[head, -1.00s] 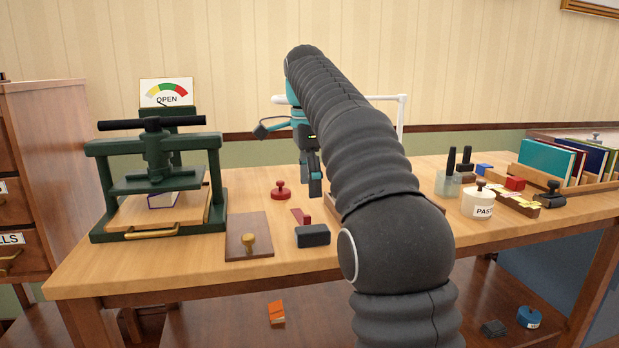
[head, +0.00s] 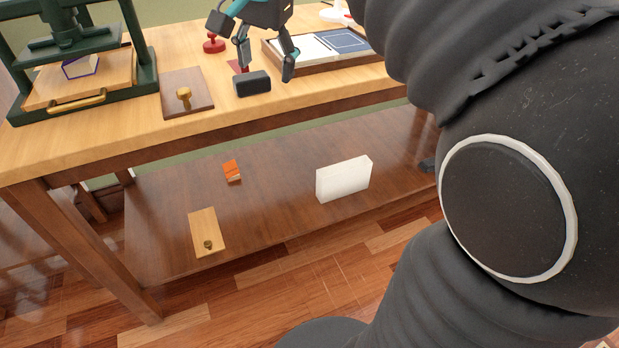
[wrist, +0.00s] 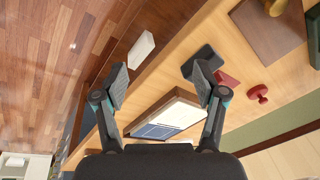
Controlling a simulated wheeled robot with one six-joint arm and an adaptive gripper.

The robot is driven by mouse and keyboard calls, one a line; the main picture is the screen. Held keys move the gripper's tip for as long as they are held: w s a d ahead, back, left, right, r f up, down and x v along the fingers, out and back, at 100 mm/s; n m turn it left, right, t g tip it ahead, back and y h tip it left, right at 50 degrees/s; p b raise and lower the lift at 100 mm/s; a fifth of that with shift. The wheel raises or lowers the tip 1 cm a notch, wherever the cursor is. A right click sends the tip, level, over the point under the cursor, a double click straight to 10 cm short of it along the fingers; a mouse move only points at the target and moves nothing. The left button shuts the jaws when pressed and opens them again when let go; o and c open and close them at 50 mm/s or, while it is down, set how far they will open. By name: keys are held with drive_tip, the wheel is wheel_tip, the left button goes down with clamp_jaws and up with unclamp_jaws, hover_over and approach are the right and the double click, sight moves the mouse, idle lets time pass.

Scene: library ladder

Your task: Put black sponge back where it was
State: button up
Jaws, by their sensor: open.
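The black sponge (head: 252,84) looks like the dark block lying on the worktable near its front edge, right of a brown board. It also shows in the wrist view (wrist: 203,60), partly behind one finger. My gripper (head: 266,65) is open and empty above the table. In the head view one finger hangs behind the sponge and the other is just right of it. In the wrist view my gripper (wrist: 161,82) has the sponge beside its right finger, not centred between the fingers. I cannot tell whether the finger touches it.
A brown board with a brass knob (head: 184,94) and a green press (head: 70,55) stand left. A framed tray (head: 330,62) and a red stamp (head: 213,44) are close by. The lower shelf holds a white block (head: 343,179), an orange box (head: 232,171) and a wooden piece (head: 206,232).

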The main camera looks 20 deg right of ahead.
drive_tip(key=s+f+n+t, duration=0.3)
drive_tip(key=s+f+n, duration=0.6)
drive_tip(key=s+f, duration=0.8)
drive_tip(key=shift+s+f+n, duration=0.3)
drive_tip(key=shift+f+n, duration=0.1)
